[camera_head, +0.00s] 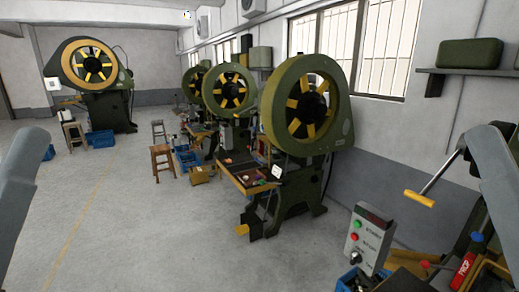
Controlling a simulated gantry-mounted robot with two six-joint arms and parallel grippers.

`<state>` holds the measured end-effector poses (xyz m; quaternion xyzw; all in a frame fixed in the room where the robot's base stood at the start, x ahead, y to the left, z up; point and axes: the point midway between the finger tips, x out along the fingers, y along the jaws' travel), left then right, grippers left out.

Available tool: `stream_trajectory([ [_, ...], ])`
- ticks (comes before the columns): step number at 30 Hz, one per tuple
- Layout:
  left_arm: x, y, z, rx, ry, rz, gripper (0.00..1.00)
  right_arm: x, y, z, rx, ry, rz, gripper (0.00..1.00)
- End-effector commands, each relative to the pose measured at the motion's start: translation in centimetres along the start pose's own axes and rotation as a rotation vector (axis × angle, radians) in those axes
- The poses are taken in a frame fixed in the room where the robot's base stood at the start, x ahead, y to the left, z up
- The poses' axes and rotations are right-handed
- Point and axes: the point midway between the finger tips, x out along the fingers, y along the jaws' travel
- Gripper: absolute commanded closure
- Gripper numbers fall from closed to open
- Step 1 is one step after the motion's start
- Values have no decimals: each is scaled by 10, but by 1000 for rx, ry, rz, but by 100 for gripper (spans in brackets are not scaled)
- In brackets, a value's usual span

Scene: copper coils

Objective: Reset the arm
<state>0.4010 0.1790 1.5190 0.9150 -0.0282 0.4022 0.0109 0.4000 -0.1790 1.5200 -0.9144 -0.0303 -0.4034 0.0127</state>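In the head view, parts of my two grey arms show at the picture's edges. My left arm (22,185) rises along the left edge. My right arm (497,175) comes down along the right edge. Both grippers are out of view, so their state does not show. No copper coil can be made out from here.
A control box (367,240) with green and red buttons stands at lower right, near a yellow-handled lever (420,198). Large green presses with yellow flywheels line the right wall, the nearest (306,110) mid-picture. Stools (162,160) and blue crates stand beyond. The floor (150,235) at left is clear.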

Motion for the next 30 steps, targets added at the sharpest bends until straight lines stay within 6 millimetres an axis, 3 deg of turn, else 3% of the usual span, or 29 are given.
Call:
stream_trajectory([
  [1,32,0,-28,0,-1,0,48,32,0,-28,-1,-1,1,50],
  [12,166,-1,-152,0,-2,0,48,166,1,-150,-4,-4,2,50],
  [16,206,-1,-188,0,-2,0,48,206,1,-186,-4,-5,2,50],
  [21,230,-1,-210,0,-2,0,48,230,1,-208,-5,-5,2,50],
  [30,228,-1,-208,0,-3,0,48,229,1,-207,-5,-5,2,50],
])
